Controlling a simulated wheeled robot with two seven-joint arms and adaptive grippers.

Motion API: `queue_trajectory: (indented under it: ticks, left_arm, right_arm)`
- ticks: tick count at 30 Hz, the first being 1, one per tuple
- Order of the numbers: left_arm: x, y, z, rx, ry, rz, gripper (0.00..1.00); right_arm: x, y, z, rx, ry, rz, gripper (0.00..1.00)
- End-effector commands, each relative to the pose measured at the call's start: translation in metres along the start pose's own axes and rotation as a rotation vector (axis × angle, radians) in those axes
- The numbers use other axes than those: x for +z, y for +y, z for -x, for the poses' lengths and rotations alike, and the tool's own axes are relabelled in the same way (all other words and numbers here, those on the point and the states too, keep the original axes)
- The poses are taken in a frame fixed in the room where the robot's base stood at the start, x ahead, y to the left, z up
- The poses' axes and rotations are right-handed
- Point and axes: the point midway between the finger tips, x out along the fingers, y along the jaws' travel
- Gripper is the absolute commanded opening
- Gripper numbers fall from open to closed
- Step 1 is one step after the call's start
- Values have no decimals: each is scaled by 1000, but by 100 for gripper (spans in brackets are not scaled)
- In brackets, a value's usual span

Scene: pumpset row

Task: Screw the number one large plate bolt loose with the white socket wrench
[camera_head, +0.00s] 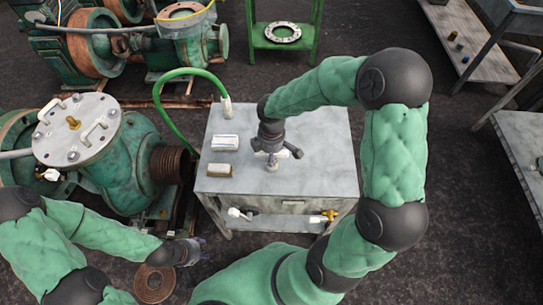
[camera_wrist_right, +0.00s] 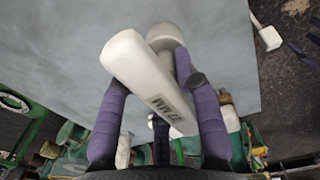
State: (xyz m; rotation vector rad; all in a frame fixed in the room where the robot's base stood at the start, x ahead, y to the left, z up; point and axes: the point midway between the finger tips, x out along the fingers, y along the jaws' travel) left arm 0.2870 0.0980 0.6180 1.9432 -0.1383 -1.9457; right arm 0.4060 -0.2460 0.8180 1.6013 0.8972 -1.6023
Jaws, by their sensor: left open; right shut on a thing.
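The round grey large plate (camera_head: 77,130) lies on top of the green pump at the left, with several bolts around its rim, two handles and a brass fitting. I cannot read which bolt is number one. My right gripper (camera_head: 275,150) is over the grey cabinet, well right of the plate. It is shut on the white socket wrench (camera_wrist_right: 140,70), which has dark lettering on its handle; the purple fingers (camera_wrist_right: 160,110) close around it. My left gripper (camera_head: 197,250) is open and empty, low in front of the pump and left of the cabinet.
The grey cabinet top (camera_head: 325,150) holds two small pale blocks (camera_head: 224,142) and the fitting of a green hose (camera_head: 165,85). A copper-coloured disc (camera_head: 154,284) lies on the floor. A green stand (camera_head: 284,38) with a ring is behind; grey benches (camera_head: 470,40) stand right.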

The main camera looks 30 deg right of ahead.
Motion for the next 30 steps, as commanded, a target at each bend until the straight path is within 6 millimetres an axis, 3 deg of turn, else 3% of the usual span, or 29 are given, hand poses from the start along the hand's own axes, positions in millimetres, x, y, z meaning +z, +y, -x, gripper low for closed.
queue_trajectory:
  ticks: [16, 30]
  left_arm:
    - [1, 8, 22, 0, 0, 0, 59]
    - [1, 8, 23, 0, 0, 0, 59]
  right_arm:
    - [0, 1, 26, 2, 1, 0, 0]
    - [0, 0, 27, 1, 1, 0, 0]
